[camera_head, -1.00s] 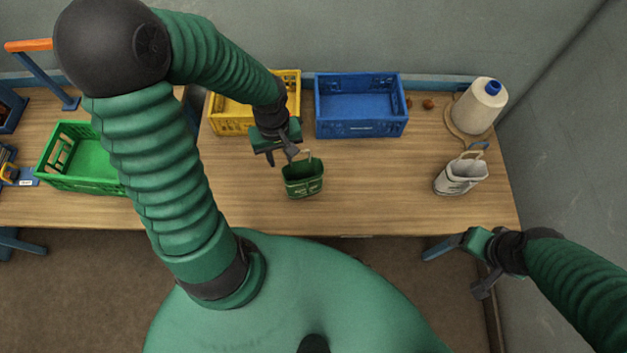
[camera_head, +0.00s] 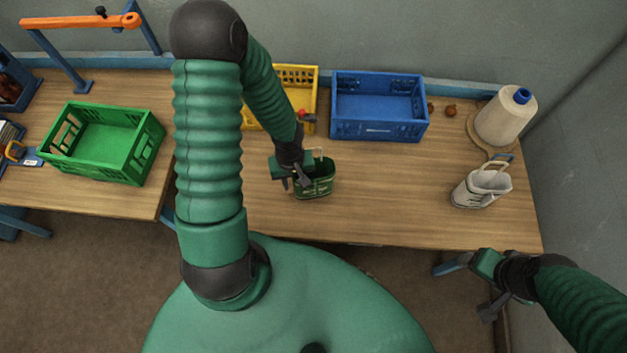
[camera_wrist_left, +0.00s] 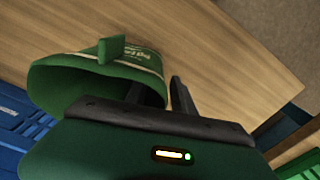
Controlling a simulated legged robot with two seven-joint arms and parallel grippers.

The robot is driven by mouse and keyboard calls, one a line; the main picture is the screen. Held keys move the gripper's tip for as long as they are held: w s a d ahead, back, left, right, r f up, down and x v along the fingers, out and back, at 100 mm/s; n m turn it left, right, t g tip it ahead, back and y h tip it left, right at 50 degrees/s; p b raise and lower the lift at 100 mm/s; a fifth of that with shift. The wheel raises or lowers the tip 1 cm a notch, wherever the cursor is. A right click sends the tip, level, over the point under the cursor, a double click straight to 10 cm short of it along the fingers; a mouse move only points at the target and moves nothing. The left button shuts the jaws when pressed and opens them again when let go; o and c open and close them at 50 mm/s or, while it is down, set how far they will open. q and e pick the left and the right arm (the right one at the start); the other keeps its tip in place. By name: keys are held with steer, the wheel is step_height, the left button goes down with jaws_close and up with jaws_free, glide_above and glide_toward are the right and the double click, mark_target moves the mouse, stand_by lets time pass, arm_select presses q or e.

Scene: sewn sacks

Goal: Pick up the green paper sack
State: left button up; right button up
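The green paper sack (camera_head: 318,182) stands upright on the table, its mouth open and a pale handle at its top. In the left wrist view the sack (camera_wrist_left: 90,85) shows pale lettering and a green tab at its rim. My left gripper (camera_head: 291,184) is at the sack's left side, fingers apart. In the left wrist view one finger of the left gripper (camera_wrist_left: 158,94) is at the sack's mouth and the other is outside its wall. Whether they touch the sack is hidden. My right gripper (camera_head: 463,285) is open and empty off the table's front right edge.
A white sack (camera_head: 482,188) stands at the right, near a thread cone (camera_head: 505,118). A blue crate (camera_head: 378,128) and a yellow crate (camera_head: 298,78) stand at the back. A green crate (camera_head: 100,140) is on the left table. The middle right of the table (camera_head: 400,185) is bare.

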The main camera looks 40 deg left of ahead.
arm_select(q)
steer(key=shift+s+r, duration=0.1)
steer(key=shift+r, duration=0.05)
steer(key=c, duration=0.4)
jaws_close()
